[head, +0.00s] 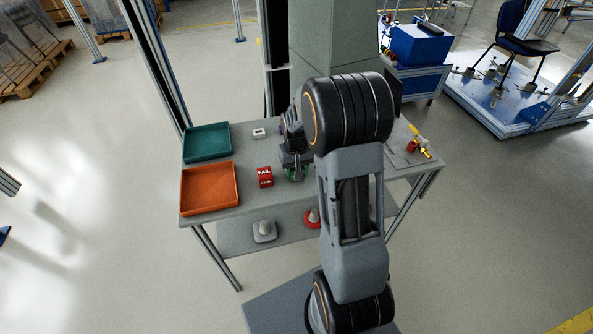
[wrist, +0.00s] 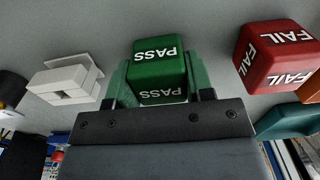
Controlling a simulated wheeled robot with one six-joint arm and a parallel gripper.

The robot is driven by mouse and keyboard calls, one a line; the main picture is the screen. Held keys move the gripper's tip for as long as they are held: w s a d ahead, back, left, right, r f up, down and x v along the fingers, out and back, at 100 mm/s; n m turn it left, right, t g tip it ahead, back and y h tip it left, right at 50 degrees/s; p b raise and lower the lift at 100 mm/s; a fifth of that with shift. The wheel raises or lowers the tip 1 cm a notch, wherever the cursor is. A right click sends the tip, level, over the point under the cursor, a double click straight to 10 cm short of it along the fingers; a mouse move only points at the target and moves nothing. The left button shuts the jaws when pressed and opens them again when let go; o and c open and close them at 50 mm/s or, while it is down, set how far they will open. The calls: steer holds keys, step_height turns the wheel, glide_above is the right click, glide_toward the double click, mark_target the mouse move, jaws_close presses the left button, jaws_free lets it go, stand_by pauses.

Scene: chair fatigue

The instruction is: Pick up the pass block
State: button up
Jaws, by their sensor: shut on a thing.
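The green pass block (wrist: 158,70), marked PASS in white, sits between the two fingers of my gripper (wrist: 158,78) in the wrist view. The fingers are shut on its sides. In the head view my gripper (head: 294,172) is low over the table, just right of the red block, and a little green shows at its tip. My arm hides part of the table there. I cannot tell whether the block touches the table.
The red FAIL block (head: 265,177) stands close to the left of my gripper. An orange tray (head: 209,209) and a teal tray (head: 206,158) lie on the table's left side. A small white object (head: 258,133) lies behind. Yellow and red parts (head: 418,147) lie at the right.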

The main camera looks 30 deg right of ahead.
steer(key=shift+c, duration=0.8)
steer(key=shift+r, duration=0.15)
